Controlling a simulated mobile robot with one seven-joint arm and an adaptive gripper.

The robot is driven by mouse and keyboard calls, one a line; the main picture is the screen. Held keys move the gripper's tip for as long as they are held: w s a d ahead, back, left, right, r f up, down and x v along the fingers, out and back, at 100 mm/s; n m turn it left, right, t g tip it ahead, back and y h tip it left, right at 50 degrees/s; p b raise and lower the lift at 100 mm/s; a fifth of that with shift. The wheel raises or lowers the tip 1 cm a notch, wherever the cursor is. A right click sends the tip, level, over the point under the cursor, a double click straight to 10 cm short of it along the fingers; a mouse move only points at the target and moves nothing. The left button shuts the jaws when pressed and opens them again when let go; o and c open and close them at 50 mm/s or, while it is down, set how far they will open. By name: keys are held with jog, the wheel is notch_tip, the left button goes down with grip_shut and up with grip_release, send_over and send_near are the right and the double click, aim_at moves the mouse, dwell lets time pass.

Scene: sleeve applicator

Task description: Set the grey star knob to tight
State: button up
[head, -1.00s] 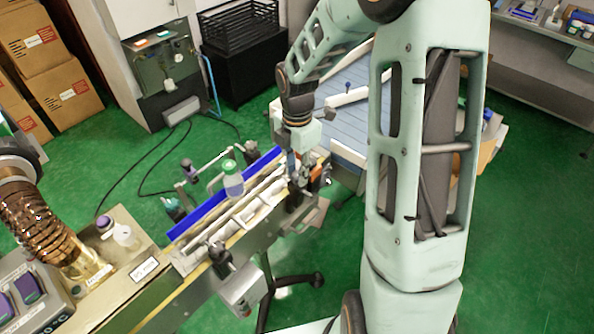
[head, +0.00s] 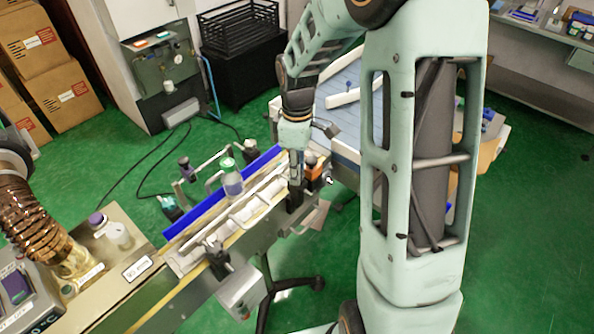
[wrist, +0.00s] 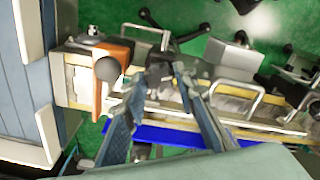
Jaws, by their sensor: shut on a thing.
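My gripper (wrist: 158,82) reaches down from above to the right end of the conveyor in the head view (head: 295,185). In the wrist view its two blue-grey fingers close on a dark grey part (wrist: 158,71), which looks like the grey star knob. The knob's lobes and any tight marking are too small or hidden to read. In the head view the fingers cover the knob.
An orange bracket (head: 315,172) with a dark ball (wrist: 107,69) stands close beside my gripper. A bottle (head: 232,184) stands on the conveyor near the blue guide rail (head: 200,212). A blue-slatted table (head: 345,105) lies behind.

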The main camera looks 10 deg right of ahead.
jog(key=m+b, duration=0.1)
jog(key=m, duration=0.5)
jog(key=shift+b, duration=0.3)
jog(key=m+b, duration=0.1)
jog(key=m, duration=0.4)
jog(key=shift+m, duration=0.4)
jog(key=m, duration=1.1)
jog(key=shift+m+p, duration=0.3)
jog(key=shift+p, duration=0.05)
jog(key=o, duration=1.2)
jog(key=shift+c, duration=0.2)
jog(key=shift+r, duration=0.1)
notch_tip(320, 180, up, 12)
